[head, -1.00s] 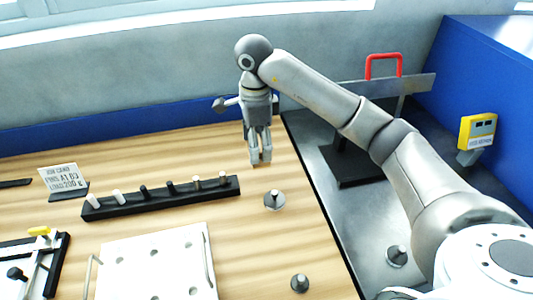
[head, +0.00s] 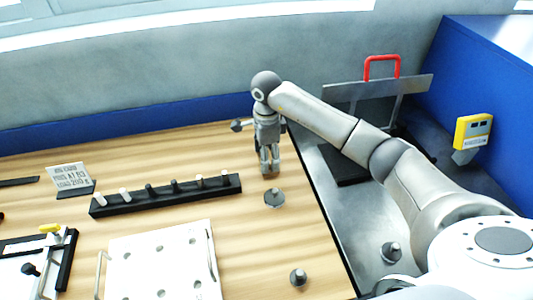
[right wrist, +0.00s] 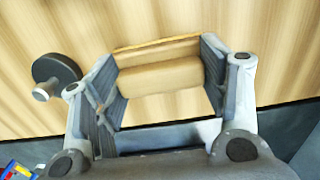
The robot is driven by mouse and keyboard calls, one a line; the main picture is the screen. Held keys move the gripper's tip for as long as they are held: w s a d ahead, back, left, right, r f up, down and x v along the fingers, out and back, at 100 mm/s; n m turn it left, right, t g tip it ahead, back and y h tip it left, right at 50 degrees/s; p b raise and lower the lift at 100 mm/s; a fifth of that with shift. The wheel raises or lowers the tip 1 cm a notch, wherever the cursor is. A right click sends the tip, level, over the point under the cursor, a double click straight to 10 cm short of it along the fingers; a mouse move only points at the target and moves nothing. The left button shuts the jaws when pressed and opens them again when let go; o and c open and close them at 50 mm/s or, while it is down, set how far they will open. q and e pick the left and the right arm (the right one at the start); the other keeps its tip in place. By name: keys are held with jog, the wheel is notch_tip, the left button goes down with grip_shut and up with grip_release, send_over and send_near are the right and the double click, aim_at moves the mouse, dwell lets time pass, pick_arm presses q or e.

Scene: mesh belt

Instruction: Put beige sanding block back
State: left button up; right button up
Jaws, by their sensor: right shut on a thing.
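The beige sanding block (right wrist: 160,76) lies between the two fingers of my right gripper (right wrist: 160,85) in the right wrist view, with a finger against each end. A thin tan strip (right wrist: 155,44) shows along its far side. My left gripper is in neither view.
A black rack (head: 165,197) with several pegs stands left of the gripper. A white perforated plate (head: 160,262), a printed card (head: 72,178) and another knobbed disc (head: 298,277) are on the table. A red-handled stand (head: 382,85) stands behind my right arm.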

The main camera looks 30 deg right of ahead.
jog(key=shift+f, duration=0.2)
jog(key=o, duration=0.9)
jog(key=shift+r, duration=0.15)
jog(key=shift+r, duration=0.25)
notch_tip(320, 180, up, 12)
jog(key=b, duration=0.3)
jog(key=shift+f, duration=0.15)
